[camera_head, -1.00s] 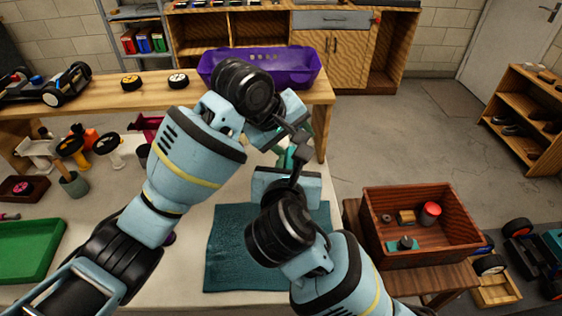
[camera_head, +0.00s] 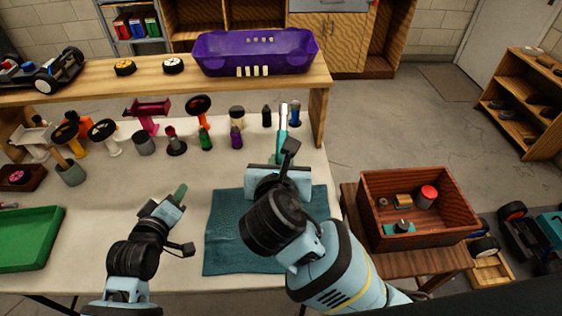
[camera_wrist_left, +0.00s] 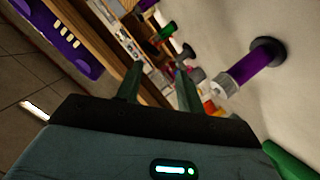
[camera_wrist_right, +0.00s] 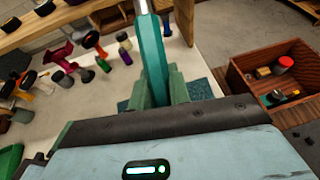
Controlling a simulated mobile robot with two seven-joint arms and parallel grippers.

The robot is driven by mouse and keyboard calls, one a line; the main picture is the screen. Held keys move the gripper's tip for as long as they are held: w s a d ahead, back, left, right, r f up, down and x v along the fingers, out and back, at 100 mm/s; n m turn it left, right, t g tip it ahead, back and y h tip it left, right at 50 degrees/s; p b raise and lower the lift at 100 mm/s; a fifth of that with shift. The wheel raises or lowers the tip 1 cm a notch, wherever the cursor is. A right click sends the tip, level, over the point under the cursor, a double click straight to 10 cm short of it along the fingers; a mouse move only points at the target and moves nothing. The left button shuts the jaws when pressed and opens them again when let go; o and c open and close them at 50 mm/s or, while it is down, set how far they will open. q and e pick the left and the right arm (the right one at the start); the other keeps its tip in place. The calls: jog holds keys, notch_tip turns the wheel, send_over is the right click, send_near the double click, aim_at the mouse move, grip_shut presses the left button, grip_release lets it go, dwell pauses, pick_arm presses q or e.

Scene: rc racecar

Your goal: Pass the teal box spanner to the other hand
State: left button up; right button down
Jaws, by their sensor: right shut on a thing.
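The teal box spanner (camera_head: 281,133) stands roughly upright in my right gripper (camera_head: 278,163), above the far edge of the teal mat (camera_head: 228,235). In the right wrist view the spanner (camera_wrist_right: 152,62) runs up from between the closed fingers, with its silver shaft at the top. My left gripper (camera_head: 180,196) is to the left of the mat, apart from the spanner. The left wrist view shows its two green fingers (camera_wrist_left: 158,85) spread apart with nothing between them.
A purple bin (camera_head: 255,55) stands on the raised wooden shelf. Several tools and coloured bottles stand along the back of the table. A green tray (camera_head: 28,240) is at the left. A wooden crate (camera_head: 415,240) with small items is at the right. The table's middle left is fairly clear.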

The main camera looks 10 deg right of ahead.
pick_arm(q)
jog(key=s+a+f+m+y, duration=0.2)
jog(key=s+a+f+m, duration=0.15)
jog(key=s, duration=0.25)
jog(key=s+a+f+m+y, duration=0.1)
jog(key=s+a+f+m, duration=0.1)
jog(key=s+a+m, duration=0.4)
jog(key=s+d+f+g+h, duration=0.1)
jog(key=s+d+f+g, duration=0.1)
jog(key=s+d+f, duration=0.3)
jog(key=s+d+f+g+h, duration=0.1)
jog(key=s+d+f+g, duration=0.2)
jog(key=s+f, duration=0.6)
jog(key=s+d, duration=0.2)
jog(key=s, duration=0.3)
jog(key=shift+s+f+h, duration=0.25)
jog(key=shift+h, duration=0.15)
jog(key=shift+n, duration=0.25)
